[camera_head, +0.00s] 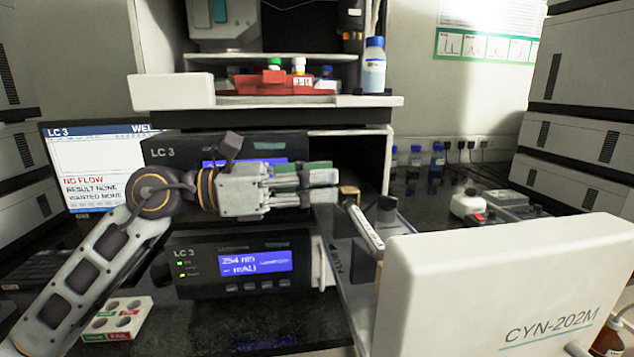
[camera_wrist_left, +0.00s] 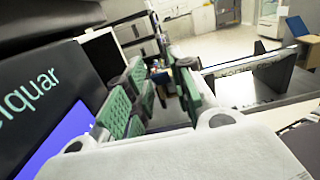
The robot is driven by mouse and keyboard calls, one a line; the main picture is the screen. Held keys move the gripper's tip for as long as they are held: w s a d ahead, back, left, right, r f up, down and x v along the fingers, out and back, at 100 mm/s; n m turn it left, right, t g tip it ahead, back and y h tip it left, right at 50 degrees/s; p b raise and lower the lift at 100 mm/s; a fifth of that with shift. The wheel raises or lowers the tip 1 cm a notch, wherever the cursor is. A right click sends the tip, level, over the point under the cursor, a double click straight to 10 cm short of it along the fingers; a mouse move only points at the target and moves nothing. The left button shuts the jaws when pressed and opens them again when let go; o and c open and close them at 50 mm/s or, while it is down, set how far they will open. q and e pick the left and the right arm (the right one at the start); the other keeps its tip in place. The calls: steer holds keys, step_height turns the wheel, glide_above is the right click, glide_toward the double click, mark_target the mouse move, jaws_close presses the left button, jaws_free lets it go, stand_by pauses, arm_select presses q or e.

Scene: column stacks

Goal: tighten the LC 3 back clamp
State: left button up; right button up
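The LC 3 stack has a dark upper module (camera_head: 160,152) and a lower module (camera_head: 215,270) with a lit blue screen. A pale column-like tube (camera_head: 363,229) lies slanted right of the stack, with a small brass-coloured piece (camera_head: 349,191) at its far end. I cannot tell whether that piece is the back clamp. My left gripper (camera_head: 335,184) reaches rightward across the upper module, its tips just left of the brass piece. In the left wrist view its green-padded fingers (camera_wrist_left: 160,82) stand apart with nothing visibly held. My right gripper is out of view.
A large white panel marked CYN-202M (camera_head: 500,290) fills the front right. A monitor (camera_head: 90,160) reads NO FLOW. Bottles (camera_head: 374,66) and a red rack (camera_head: 270,82) stand above the stack. A vial tray (camera_head: 118,318) lies front left.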

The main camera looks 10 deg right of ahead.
arm_select(q)
steer(key=shift+o, duration=1)
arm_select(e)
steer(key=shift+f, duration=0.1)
arm_select(q)
steer(key=shift+a, duration=0.1)
steer(key=a, duration=1.1)
steer(key=shift+s+a, duration=0.2)
steer(key=shift+a, duration=0.2)
